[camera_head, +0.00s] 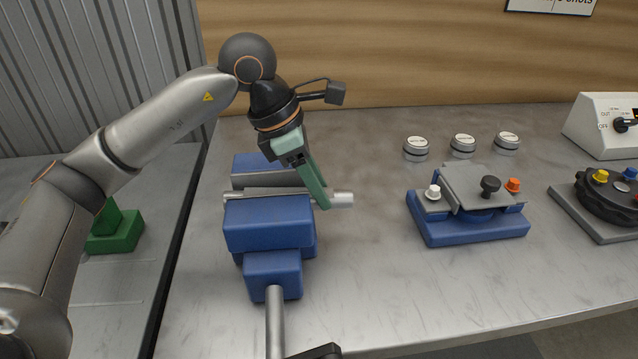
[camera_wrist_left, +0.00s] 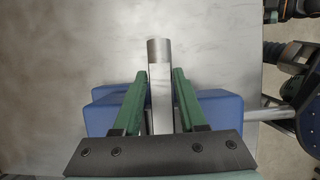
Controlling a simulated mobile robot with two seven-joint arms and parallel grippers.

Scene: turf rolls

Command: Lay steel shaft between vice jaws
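The blue vice (camera_head: 268,222) stands on the metal bench, with its screw rod (camera_head: 275,320) towards me. The steel shaft (camera_head: 342,199) lies crosswise in the vice, between the front blue jaw and the rear grey-faced jaw. Its ends stick out on both sides. How deep it sits is hidden. My left gripper (camera_head: 318,190) reaches down at the right side of the vice. In the left wrist view its green fingers (camera_wrist_left: 160,92) straddle the shaft (camera_wrist_left: 160,62), with narrow gaps visible. Dark parts with an orange ring, probably my right arm, show at that view's right edge; its fingers are not clear.
A blue fixture (camera_head: 470,222) with a grey plate and knobs stands to the right. Several round white-topped pucks (camera_head: 462,144) are behind it. A dark dial (camera_head: 608,195) and a white switch box (camera_head: 605,125) are farther right. The bench between vice and fixture is clear.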

